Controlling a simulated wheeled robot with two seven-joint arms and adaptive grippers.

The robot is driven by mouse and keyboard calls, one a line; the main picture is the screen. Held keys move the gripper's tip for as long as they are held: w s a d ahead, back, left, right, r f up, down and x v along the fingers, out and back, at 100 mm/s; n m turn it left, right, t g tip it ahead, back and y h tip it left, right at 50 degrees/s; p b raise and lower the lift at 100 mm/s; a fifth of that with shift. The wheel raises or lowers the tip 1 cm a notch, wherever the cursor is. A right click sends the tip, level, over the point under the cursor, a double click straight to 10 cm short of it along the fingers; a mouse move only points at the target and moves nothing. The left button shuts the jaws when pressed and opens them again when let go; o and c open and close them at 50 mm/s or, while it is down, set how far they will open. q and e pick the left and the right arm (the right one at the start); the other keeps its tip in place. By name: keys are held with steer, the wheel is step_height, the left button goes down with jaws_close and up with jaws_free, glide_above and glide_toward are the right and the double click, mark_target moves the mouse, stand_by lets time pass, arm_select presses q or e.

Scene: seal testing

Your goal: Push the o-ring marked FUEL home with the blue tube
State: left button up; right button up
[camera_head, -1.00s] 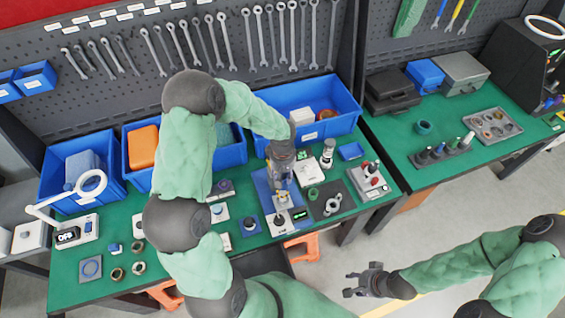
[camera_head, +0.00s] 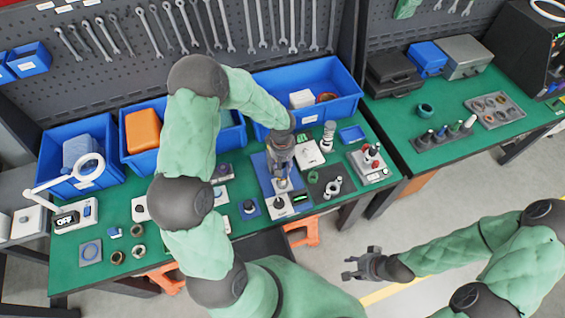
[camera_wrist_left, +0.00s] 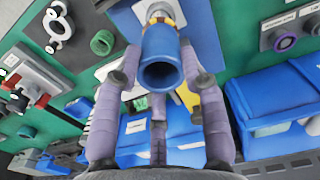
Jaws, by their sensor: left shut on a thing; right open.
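My left gripper (camera_head: 282,172) is over the blue plate (camera_head: 262,165) in the middle of the bench. In the left wrist view its fingers (camera_wrist_left: 158,80) are closed around the blue tube (camera_wrist_left: 161,45), whose open end faces the camera. The tube's far end is in line with a pale fitting with yellow parts (camera_wrist_left: 158,12) and looks to be at it; contact is unclear. No FUEL marking can be read, and I cannot make out the o-ring at the tube's end. My right gripper (camera_head: 362,265) is open and empty, off the bench's front edge.
Blue bins (camera_head: 345,105) line the back. A dark pad with a grey ringed part (camera_head: 333,187), a green ring (camera_head: 312,176) and a box with red-topped knobs (camera_head: 374,158) stand right of the plate. A lamp stand (camera_head: 75,215) is at the left.

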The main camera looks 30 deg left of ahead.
arm_select(q)
steer(key=shift+f+b, duration=2.9)
steer(key=shift+b, duration=0.4)
stand_by(1.0)
step_height(320, 180, up, 9)
steer(key=p, duration=0.5)
stand_by(1.0)
